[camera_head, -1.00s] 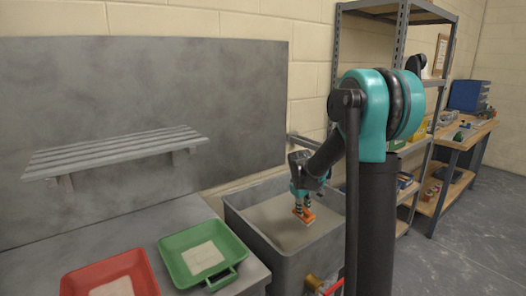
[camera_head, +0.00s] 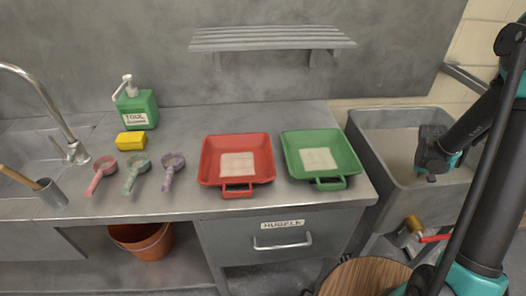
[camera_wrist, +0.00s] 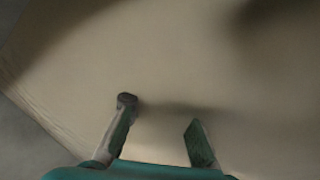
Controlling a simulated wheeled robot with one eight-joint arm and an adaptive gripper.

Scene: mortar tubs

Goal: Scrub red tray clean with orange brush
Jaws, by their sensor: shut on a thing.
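The red tray (camera_head: 262,145) lies on the grey counter in the head view, with a pale square patch on its floor. My gripper (camera_head: 432,177) is over the grey tub to the right, well away from the tray. The wrist view also shows my gripper (camera_wrist: 160,130), its fingers above a blurred beige surface. The gripper is shut on the orange brush, which showed in it a second ago.
A green tray (camera_head: 352,157) with a pale patch lies right of the red tray. The grey tub (camera_head: 372,150) stands beyond it. A green bottle (camera_head: 142,103), yellow sponge (camera_head: 131,141), several scoops and a tap (camera_head: 75,150) are at left. A shelf (camera_head: 272,42) hangs above.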

